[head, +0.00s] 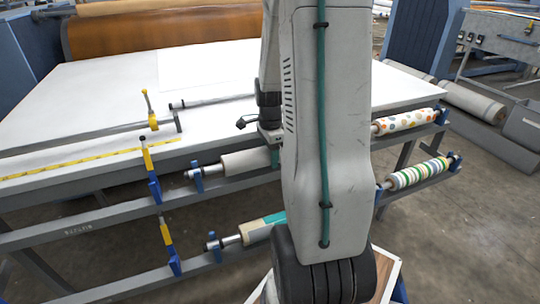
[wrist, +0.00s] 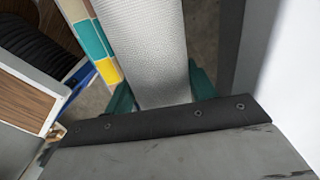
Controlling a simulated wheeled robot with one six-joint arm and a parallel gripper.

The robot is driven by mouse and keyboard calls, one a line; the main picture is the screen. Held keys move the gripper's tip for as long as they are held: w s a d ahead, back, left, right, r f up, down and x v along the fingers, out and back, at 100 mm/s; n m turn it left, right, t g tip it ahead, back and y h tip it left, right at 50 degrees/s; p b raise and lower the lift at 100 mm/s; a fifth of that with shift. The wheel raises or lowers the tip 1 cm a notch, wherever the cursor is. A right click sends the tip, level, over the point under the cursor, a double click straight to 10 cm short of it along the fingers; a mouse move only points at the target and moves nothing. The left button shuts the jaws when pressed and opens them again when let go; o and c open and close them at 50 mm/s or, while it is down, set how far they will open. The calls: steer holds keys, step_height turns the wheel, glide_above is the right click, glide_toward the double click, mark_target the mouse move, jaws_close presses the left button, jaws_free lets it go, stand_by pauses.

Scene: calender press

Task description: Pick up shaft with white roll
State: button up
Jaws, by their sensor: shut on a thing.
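The shaft with white roll (head: 245,162) lies along the front of the table on the upper rail. Its left shaft end rests at a blue bracket, and its right part is hidden behind my arm. In the wrist view the white, finely textured roll (wrist: 145,45) runs up the middle between green fingers. My gripper (wrist: 162,92) is shut on it. In the head view my gripper is mostly hidden behind my arm, with a bit of green finger showing beside the roll.
The white table (head: 90,95) carries a long bar and yellow tape. A dotted roll (head: 405,122) sits on the upper rail to the right, a striped roll (head: 415,175) below it. A multicoloured roll (head: 262,228) lies on the lower rail, below the white roll.

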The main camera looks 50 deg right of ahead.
step_height(320, 180, up, 10)
steer(key=shift+r, duration=0.1)
stand_by(0.4)
stand_by(0.7)
